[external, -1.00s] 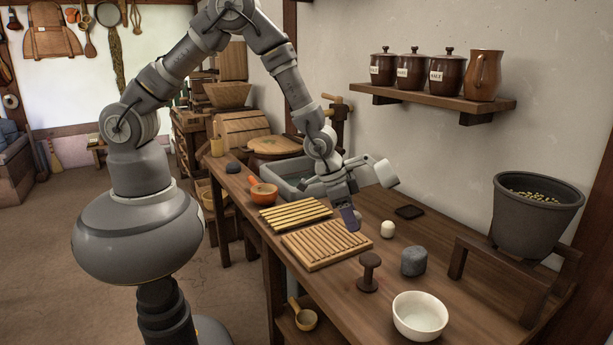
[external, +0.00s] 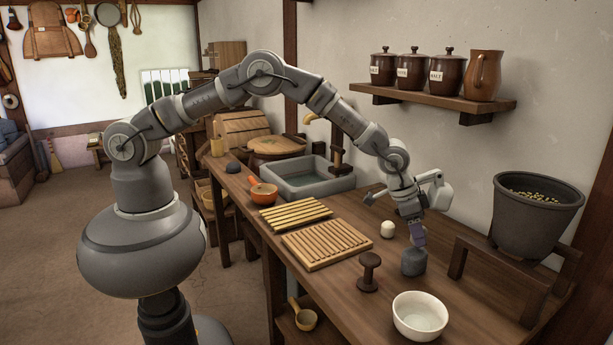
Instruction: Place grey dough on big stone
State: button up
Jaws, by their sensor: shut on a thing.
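A rough blue-grey lump (external: 413,264), which I take to be the grey dough, sits on the wooden bench right of the dark wooden spool. My gripper (external: 417,243) points down right over it, its purplish fingers at the top of the lump. The gripper is shut on it; the exact contact is small and partly hidden. A dark grey rounded stone (external: 233,167) lies at the far left end of the bench. It may be the big stone, but I cannot tell its size for sure.
A white bowl (external: 420,316) stands in front of the lump, the dark spool (external: 369,271) left of it. A small white ball (external: 387,229) lies behind. Two slatted boards (external: 326,244), an orange pan (external: 263,192) and a grey sink (external: 307,180) lie leftward. A planter (external: 537,218) stands right.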

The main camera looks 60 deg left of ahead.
jog(key=shift+f, duration=0.9)
jog(key=shift+f, duration=0.15)
jog(key=o, duration=1.1)
jog(key=shift+r, duration=0.25)
jog(key=p+v, duration=0.3)
jog(key=v, duration=0.8)
jog(key=shift+s+a+r, duration=0.1)
jog(key=shift+s+r, duration=0.1)
jog(key=shift+r, duration=0.15)
